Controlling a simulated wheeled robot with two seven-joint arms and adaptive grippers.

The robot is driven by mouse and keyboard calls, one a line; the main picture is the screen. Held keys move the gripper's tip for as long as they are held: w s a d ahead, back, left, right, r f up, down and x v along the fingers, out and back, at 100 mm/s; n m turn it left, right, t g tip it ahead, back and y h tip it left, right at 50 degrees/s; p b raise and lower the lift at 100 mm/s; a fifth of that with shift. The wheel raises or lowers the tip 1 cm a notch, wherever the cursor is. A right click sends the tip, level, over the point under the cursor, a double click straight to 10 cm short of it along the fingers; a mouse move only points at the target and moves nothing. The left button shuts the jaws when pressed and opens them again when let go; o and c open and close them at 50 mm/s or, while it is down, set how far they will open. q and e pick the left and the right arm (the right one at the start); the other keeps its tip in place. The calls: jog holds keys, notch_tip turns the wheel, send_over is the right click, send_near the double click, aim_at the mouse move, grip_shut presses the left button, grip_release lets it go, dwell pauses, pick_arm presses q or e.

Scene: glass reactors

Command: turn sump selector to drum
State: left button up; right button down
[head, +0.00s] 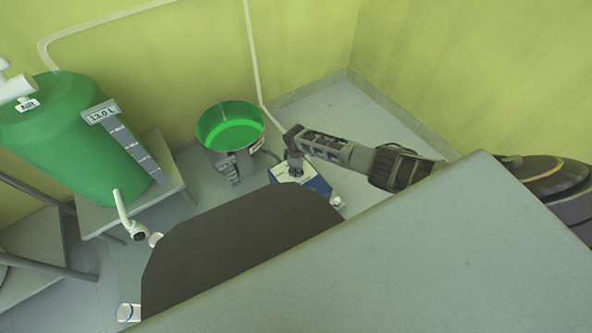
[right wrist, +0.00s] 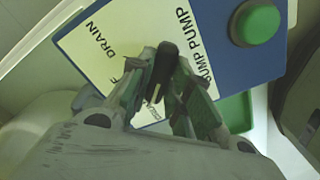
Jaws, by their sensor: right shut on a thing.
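The sump pump panel is a blue box (head: 318,186) with a pale label plate, low on the floor behind the grey surface. In the right wrist view its plate (right wrist: 100,45) reads "DRAIN" and "SUMP PUMP"; other lettering is hidden by my fingers. The black selector knob (right wrist: 165,62) stands up from the plate between my fingers. My right gripper (head: 294,168) reaches down onto the panel and is shut on the knob; its fingers (right wrist: 163,90) show on both sides of it. My left gripper is not in view.
A green button (right wrist: 258,22) sits on the panel beside the plate. A large grey surface (head: 430,255) fills the lower right, under my arm.

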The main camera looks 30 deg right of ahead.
jog(key=shift+s, duration=0.1)
jog(key=c, duration=1.4)
grip_release()
jog(key=shift+o, duration=0.4)
jog(key=shift+r, duration=0.2)
notch_tip(320, 180, up, 12)
jog(key=shift+f, duration=0.2)
